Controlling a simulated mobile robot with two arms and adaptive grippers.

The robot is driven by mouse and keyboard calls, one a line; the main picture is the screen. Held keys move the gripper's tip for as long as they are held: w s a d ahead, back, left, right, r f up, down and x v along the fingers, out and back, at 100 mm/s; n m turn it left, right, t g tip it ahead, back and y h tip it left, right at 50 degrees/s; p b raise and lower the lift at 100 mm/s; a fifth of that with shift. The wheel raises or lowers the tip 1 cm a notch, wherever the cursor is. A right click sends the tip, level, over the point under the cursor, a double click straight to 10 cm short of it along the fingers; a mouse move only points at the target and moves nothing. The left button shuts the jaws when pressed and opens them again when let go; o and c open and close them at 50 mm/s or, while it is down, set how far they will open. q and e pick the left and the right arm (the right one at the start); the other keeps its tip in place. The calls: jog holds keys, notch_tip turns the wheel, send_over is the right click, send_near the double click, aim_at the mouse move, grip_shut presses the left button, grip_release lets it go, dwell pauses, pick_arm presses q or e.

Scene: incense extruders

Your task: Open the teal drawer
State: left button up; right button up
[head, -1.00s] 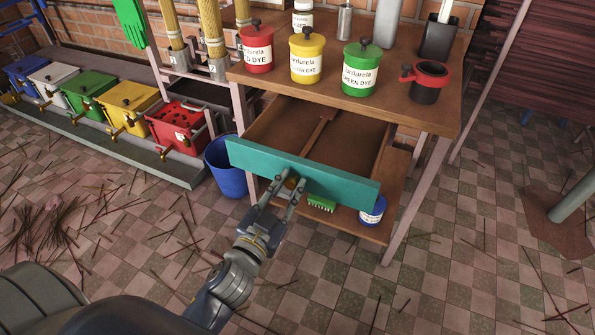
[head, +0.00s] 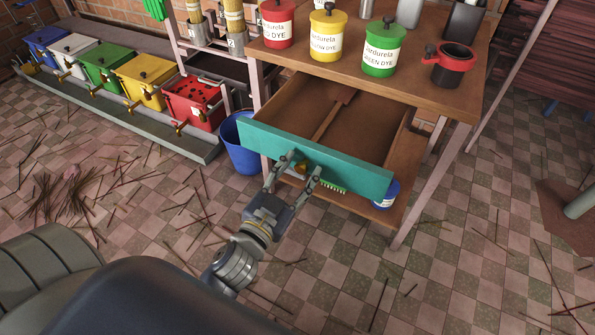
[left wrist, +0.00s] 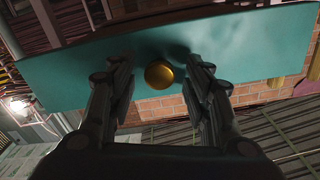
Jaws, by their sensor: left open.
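The teal drawer (head: 350,178) is pulled out from under the wooden table, and its brown inside shows, with a wooden stick-like item (head: 330,118) lying in it. Its round brass knob (left wrist: 159,75) sits on the teal front in the left wrist view. My left gripper (head: 301,172) is at the drawer front with its fingers apart. In the left wrist view the fingers (left wrist: 160,88) stand on either side of the knob, with gaps to it. My right gripper is not in view.
The wooden table (head: 440,100) carries red, yellow and green dye jars (head: 383,48) and a dark cup with a red rim (head: 454,62). A blue bucket (head: 240,150) stands left of the drawer. A green brush and a blue-lidded jar (head: 386,194) are on the shelf below.

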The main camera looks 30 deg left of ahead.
pick_arm(q)
jog(key=shift+s+f, duration=0.1)
jog(key=shift+s, duration=0.4)
jog(key=s, duration=1.1)
jog(key=shift+a, duration=0.2)
